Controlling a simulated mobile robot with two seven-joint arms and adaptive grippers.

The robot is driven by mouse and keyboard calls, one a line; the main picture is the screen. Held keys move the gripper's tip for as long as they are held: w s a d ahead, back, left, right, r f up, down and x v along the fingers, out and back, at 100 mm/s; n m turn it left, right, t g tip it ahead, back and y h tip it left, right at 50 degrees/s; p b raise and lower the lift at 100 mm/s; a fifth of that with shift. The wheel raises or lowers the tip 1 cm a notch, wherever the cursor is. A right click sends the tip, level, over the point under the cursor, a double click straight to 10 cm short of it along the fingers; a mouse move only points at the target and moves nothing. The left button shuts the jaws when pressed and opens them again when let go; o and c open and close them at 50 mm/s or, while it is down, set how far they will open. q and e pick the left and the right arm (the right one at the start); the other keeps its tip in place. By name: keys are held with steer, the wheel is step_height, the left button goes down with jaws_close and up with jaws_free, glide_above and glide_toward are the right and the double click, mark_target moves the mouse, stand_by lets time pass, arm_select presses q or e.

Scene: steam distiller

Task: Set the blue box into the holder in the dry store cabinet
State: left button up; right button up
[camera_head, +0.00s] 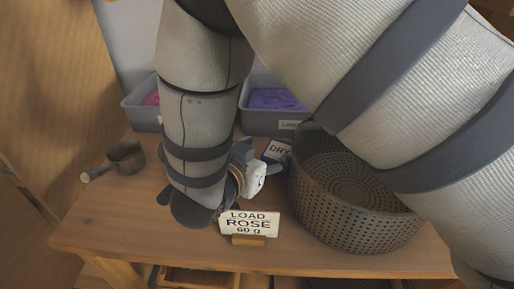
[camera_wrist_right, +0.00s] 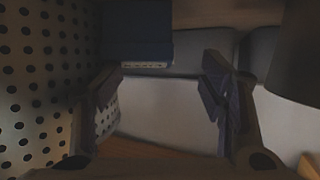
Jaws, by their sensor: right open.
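The blue box (camera_head: 275,153), with a white label reading DRY, stands on the table between my right wrist and the perforated basket. In the right wrist view the dark blue box (camera_wrist_right: 137,30) shows at the top, ahead of the fingers. My right gripper (camera_wrist_right: 160,85) is open, with nothing between its fingers. In the head view the right gripper (camera_head: 250,168) is partly hidden by my arm, close to the left of the box. The dry store cabinet and its holder cannot be made out. My left gripper is not in view.
A perforated basket (camera_head: 345,215) stands right of the box. A LOAD ROSE card (camera_head: 249,223) stands at the table's front. Bins with pink (camera_head: 151,98) and purple (camera_head: 275,98) contents are at the back. A small pan (camera_head: 126,155) is at left. The table's front left is clear.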

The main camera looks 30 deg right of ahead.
mark_target(275, 151)
steer(key=x, duration=0.4)
steer(key=f+b+x, duration=0.1)
steer(key=x, duration=0.2)
steer(key=shift+d+f, duration=0.15)
steer(key=shift+f, duration=0.1)
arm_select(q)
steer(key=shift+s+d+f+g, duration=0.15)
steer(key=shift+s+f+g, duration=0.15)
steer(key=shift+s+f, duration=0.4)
arm_select(e)
steer(key=shift+f, duration=0.1)
steer(key=c, duration=0.4)
steer(key=shift+c, duration=0.2)
steer(key=r, duration=0.3)
steer(key=r+p, duration=0.1)
steer(key=r, duration=0.1)
steer(key=shift+w+r, duration=0.3)
steer(key=shift+w, duration=0.1)
jaws_close()
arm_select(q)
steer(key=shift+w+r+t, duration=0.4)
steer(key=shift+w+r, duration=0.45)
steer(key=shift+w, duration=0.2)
arm_select(e)
step_height(275, 151, up, 14)
steer(key=shift+f, duration=0.25)
steer(key=o, duration=0.8)
jaws_free()
